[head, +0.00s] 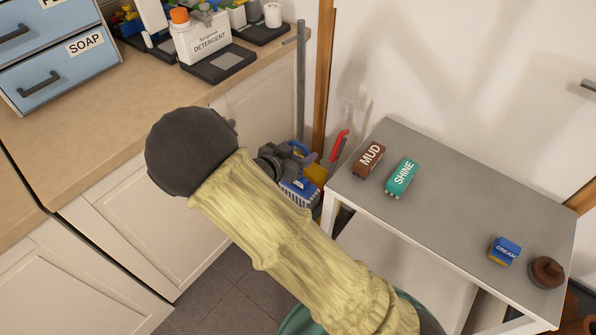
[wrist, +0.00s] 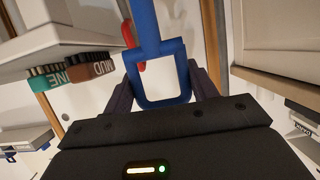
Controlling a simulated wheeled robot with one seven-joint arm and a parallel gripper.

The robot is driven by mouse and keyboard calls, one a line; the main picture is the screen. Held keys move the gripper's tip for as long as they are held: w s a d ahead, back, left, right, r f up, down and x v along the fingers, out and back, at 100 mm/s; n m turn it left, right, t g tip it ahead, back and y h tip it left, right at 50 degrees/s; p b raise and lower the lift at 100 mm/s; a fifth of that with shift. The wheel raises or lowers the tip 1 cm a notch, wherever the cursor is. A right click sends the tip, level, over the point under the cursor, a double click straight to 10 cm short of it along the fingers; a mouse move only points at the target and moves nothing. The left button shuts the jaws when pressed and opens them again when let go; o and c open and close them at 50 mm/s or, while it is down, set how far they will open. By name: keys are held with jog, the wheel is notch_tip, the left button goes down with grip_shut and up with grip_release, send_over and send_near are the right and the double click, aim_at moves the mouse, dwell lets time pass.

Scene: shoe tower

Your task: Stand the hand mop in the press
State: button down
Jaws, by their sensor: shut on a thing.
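My gripper (head: 300,158) is at the end of my arm, between the counter and the grey side table. In the wrist view its two dark fingers (wrist: 163,88) are shut on the blue loop handle of the hand mop (wrist: 165,97). A blue shaft runs from the loop to the top edge of that view; the mop's far end is out of view there. In the head view, a blue and yellow item with a red lever (head: 339,146), apparently the press, stands low behind my gripper. My gripper partly hides it, and I cannot tell whether the mop touches it.
The grey side table (head: 450,205) at right holds a MUD brush (head: 368,160), a SHINE brush (head: 402,177), a CREAM box (head: 504,251) and a brown round pot (head: 546,271). The counter (head: 60,150) at left carries a detergent box (head: 203,42). A wooden post (head: 324,70) stands behind.

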jog(key=shift+f, duration=0.55)
jog(key=shift+f+b, duration=0.45)
jog(key=shift+f, duration=1.45)
jog(key=shift+c, duration=2.3)
grip_release()
jog(key=p+v, duration=0.2)
jog(key=v, duration=1)
